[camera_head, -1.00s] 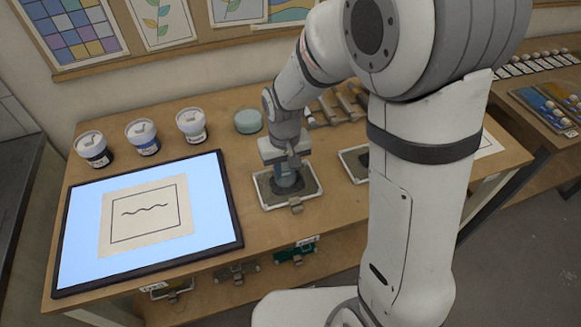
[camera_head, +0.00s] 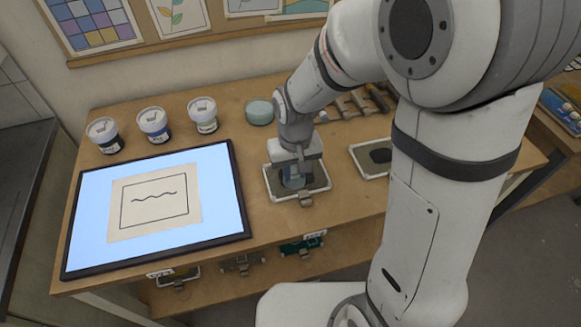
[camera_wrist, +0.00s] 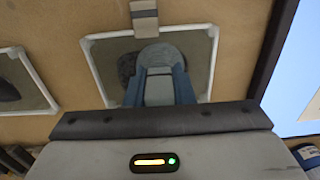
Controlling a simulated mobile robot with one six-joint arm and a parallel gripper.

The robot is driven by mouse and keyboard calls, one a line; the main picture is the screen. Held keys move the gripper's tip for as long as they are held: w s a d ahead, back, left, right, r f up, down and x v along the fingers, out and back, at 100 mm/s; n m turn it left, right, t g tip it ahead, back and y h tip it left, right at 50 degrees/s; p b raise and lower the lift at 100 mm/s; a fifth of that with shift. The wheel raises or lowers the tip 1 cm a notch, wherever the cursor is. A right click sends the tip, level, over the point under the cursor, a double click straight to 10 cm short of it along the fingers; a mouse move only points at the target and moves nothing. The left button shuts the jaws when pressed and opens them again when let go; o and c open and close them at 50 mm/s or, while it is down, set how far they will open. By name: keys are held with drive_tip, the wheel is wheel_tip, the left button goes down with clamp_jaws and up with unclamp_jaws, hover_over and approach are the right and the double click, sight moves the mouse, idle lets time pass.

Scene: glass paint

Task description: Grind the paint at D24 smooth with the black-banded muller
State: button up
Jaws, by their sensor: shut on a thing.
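My gripper (camera_head: 295,182) points down over a white-rimmed grey slab (camera_head: 316,188) on the bench and is shut on a glass muller. In the wrist view the muller (camera_wrist: 160,54) shows as a pale round top between the blue fingers (camera_wrist: 158,88). Its base appears to be at the slab surface, though contact is hard to tell. A dark paint patch (camera_wrist: 127,66) shows beside the muller on the slab (camera_wrist: 200,50), partly hidden by it. No black band on the muller can be made out, and no D24 label is readable.
A second slab (camera_head: 358,158) with dark paint lies to the right, partly behind my arm. A lit panel (camera_head: 218,205) with a drawing lies left. Several jars (camera_head: 154,125) and a pale green round container (camera_head: 259,112) stand behind. Several handled tools (camera_head: 352,103) lie at the back.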

drive_tip(key=shift+w+d, duration=0.25)
drive_tip(key=shift+d, duration=0.3)
drive_tip(key=shift+w+d, duration=0.2)
drive_tip(key=shift+d, duration=0.3)
drive_tip(key=shift+w+d+f, duration=0.1)
drive_tip(key=shift+w+d, duration=0.1)
drive_tip(key=shift+w, duration=0.5)
drive_tip(key=shift+w+a, duration=0.45)
drive_tip(key=shift+a, duration=0.25)
drive_tip(key=shift+s+a, duration=0.2)
drive_tip(key=shift+a, duration=0.3)
drive_tip(key=shift+s+a, duration=0.15)
drive_tip(key=shift+a, duration=0.35)
drive_tip(key=shift+s+a, duration=0.25)
drive_tip(key=shift+s, duration=0.6)
drive_tip(key=shift+s+d, duration=0.45)
drive_tip(key=shift+d, duration=0.25)
drive_tip(key=shift+w+d, duration=0.25)
drive_tip(key=shift+d, duration=0.25)
drive_tip(key=shift+w+d, duration=0.2)
drive_tip(key=shift+d, duration=0.3)
drive_tip(key=shift+r, duration=0.25)
